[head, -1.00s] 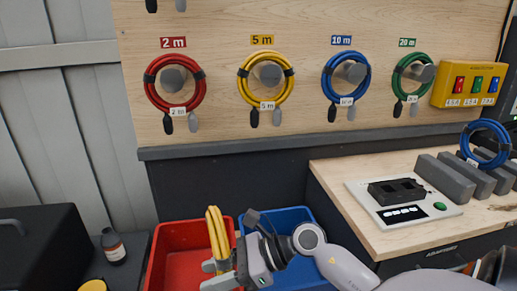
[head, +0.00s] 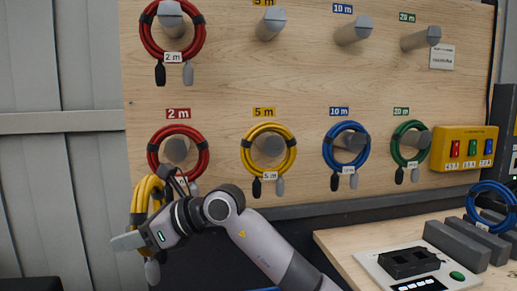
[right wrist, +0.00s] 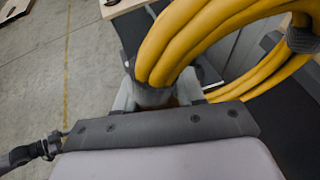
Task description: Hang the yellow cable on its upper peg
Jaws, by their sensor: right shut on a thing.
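My right gripper (head: 135,238) is shut on a coiled yellow cable (head: 138,207) at the left of the head view, in front of the wall beside the board. The yellow coil also fills the upper part of the right wrist view (right wrist: 190,35), with a dark strap at its right. The upper peg under the yellow 5 m label (head: 270,22) is bare. Another yellow cable (head: 247,158) hangs on the lower 5 m peg (head: 269,145). My left gripper is not in view.
A red cable (head: 144,40) hangs on the upper 2 m peg; another red (head: 154,145), a blue (head: 328,153) and a green cable (head: 398,150) hang on lower pegs. The upper 10 m peg (head: 353,31) and 20 m peg (head: 421,38) are bare. A bench (head: 340,240) stands at lower right.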

